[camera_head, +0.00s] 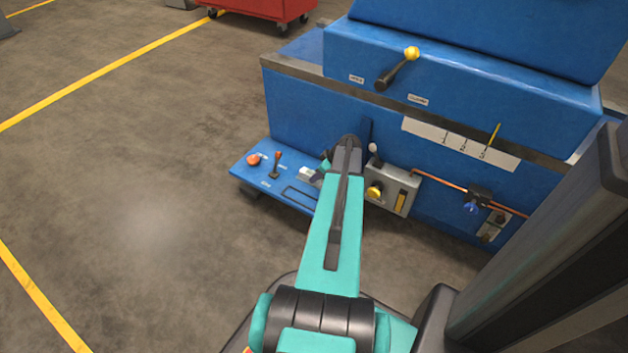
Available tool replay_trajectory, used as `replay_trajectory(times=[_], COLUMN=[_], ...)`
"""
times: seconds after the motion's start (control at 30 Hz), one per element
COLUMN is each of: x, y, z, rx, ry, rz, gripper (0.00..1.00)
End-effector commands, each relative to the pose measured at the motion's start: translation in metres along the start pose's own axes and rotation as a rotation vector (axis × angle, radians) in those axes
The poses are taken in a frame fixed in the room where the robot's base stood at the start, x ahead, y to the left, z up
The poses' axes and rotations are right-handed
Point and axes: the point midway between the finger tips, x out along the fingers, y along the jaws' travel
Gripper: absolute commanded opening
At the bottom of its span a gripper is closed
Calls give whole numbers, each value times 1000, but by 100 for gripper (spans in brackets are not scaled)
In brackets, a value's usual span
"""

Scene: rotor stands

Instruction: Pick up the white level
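A small white block (307,173), which may be the white level, lies on the low blue ledge (250,178) at the foot of the blue machine. It is small in the picture, and its right end is partly covered by my gripper. My gripper (319,175) is at the far end of my teal arm, just right of the white block, and is largely hidden by the arm. I cannot tell whether its fingers touch the block or whether they are open or shut.
The blue machine (290,110) carries a black lever with a yellow knob (411,54). A red knob (253,160) and a small red-topped lever (276,165) stand left on the ledge. A grey control box (392,190) is right of my arm. Floor at left is clear.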

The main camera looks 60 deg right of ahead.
Motion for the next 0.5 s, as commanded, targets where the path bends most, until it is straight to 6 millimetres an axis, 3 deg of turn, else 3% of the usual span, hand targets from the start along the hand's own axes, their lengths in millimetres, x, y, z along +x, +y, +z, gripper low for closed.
replay_trajectory(times=[0.5], x=[-7], y=[0], z=[-4], rx=[0], ry=[0], rz=[0], gripper=[0])
